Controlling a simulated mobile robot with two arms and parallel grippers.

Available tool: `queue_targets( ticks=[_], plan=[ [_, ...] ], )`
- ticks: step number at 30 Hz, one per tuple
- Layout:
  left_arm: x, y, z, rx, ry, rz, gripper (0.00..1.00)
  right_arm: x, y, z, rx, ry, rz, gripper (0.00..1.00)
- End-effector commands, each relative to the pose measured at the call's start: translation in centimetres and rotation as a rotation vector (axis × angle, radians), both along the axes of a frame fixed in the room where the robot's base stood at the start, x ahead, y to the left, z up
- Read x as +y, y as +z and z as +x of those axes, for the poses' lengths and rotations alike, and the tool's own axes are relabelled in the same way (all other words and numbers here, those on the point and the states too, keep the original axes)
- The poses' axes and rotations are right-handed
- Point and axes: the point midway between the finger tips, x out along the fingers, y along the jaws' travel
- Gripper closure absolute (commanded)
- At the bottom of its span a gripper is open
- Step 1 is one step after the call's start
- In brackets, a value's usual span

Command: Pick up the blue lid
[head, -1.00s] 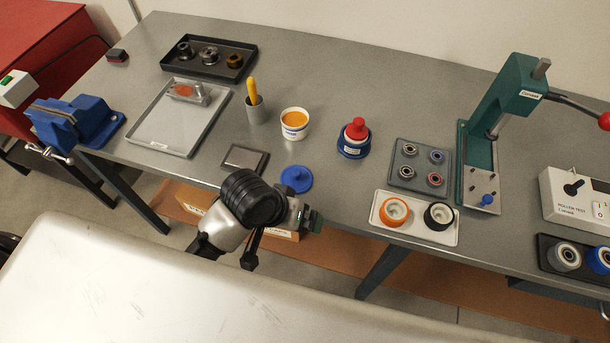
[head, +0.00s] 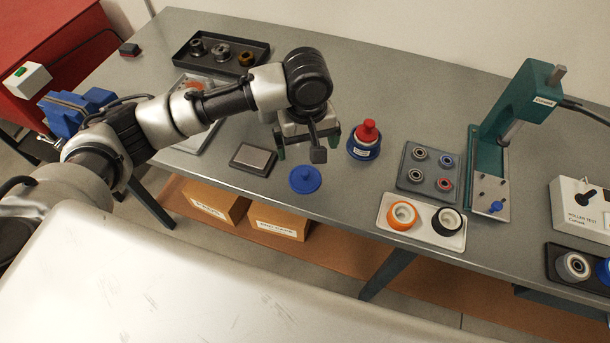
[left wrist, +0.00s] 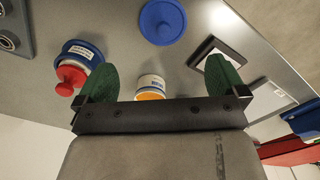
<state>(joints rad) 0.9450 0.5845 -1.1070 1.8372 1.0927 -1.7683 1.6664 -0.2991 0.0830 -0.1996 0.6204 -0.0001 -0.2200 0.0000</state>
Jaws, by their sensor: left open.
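The blue lid (head: 305,179), a round disc with a small knob, lies flat near the front edge of the grey bench. It also shows at the top of the left wrist view (left wrist: 162,20). My left gripper (head: 306,148) is above the bench, just behind the lid in the head view, and apart from it. Its two green fingers (left wrist: 160,76) are spread with nothing held between them. My right gripper is not in view.
A blue container with a red top (head: 364,142) stands right of the gripper. A dark-framed plate (head: 253,159) lies left of the lid. A white tub (left wrist: 150,84) shows between the fingers. Bearing tray (head: 430,169) and white tray (head: 424,224) lie farther right.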

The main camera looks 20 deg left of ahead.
Motion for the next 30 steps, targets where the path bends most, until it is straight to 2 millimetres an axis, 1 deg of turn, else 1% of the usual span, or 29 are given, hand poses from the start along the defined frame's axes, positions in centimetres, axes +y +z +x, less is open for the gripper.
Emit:
queue_targets(
  ticks=[2, 9, 17, 21, 24, 27, 30],
  plan=[
    [0.2, -0.6, 0.1, 0.005, 0.014, 0.007, 0.0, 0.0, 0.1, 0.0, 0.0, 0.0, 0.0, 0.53],
    [0.2, -4.3, 0.0, 0.004, 0.012, 0.007, 0.0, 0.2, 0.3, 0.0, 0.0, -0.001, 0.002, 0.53],
    [0.4, -6.4, 0.0, 0.004, 0.012, 0.006, 0.0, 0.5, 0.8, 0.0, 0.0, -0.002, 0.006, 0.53],
    [0.7, -8.6, -0.1, 0.003, 0.01, 0.006, 0.0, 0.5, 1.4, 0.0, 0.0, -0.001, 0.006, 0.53],
    [0.6, -9.9, -0.1, 0.003, 0.009, 0.005, 0.0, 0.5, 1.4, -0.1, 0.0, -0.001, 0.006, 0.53],
    [0.6, -10.5, -0.1, 0.001, 0.009, 0.004, 0.0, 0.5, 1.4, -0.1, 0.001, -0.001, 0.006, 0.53],
    [0.6, -10.7, 0.0, 0.0, 0.009, 0.004, 0.0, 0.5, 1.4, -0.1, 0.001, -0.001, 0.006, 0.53]
  ],
)
